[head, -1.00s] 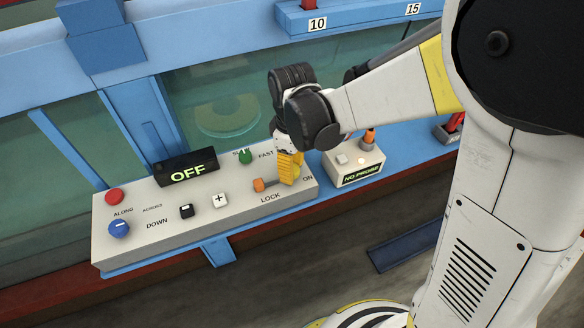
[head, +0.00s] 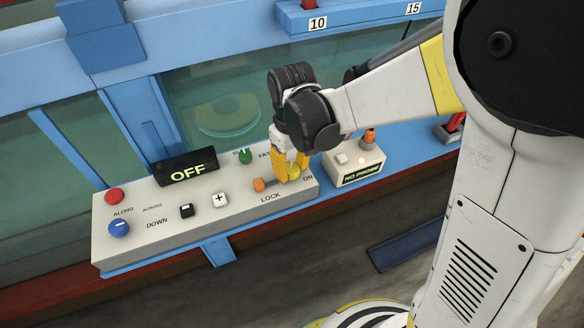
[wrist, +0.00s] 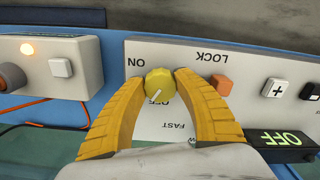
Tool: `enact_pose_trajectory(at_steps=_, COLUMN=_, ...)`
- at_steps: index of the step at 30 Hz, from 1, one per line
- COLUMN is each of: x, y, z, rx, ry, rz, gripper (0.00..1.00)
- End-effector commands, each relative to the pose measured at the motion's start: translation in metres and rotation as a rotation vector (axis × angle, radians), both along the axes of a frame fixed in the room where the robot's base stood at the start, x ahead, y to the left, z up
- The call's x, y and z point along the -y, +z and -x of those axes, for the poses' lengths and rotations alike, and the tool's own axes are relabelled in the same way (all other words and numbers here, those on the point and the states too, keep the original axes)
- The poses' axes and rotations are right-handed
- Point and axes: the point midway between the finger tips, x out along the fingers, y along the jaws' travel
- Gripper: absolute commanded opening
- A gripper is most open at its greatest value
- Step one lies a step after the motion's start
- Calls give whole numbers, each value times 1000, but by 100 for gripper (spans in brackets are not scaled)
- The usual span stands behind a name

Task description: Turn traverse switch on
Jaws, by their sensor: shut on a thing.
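The traverse switch is a round yellow knob (wrist: 160,83) on the light grey control panel (head: 110,243), near the ON mark. It also shows between my fingers in the head view (head: 293,172). My gripper (wrist: 161,79) has its yellow fingers shut on the knob, one on each side; the head view shows it at the panel's right end (head: 290,175). A white line on the knob slants toward partly hidden lettering that looks like OFF. The panel's black display (head: 187,168) reads OFF in green.
An orange knob (head: 258,184) by LOCK sits close beside my fingers. A green control (head: 245,156), a white plus button (head: 220,200), and red (head: 114,196) and blue (head: 119,228) knobs are on the panel. A small NO PROBE box (head: 356,160) stands just right.

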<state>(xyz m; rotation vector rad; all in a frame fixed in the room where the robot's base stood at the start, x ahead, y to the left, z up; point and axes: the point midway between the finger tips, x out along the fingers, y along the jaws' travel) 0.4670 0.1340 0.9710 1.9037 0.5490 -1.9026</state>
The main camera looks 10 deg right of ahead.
Motion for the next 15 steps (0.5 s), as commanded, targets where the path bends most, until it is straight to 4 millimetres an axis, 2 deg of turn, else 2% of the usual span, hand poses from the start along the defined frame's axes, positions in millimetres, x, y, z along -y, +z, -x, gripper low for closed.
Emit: enact_pose_trajectory(at_steps=15, x=-1, y=-1, z=1, rx=-1, ry=-487, rz=0, gripper=7)
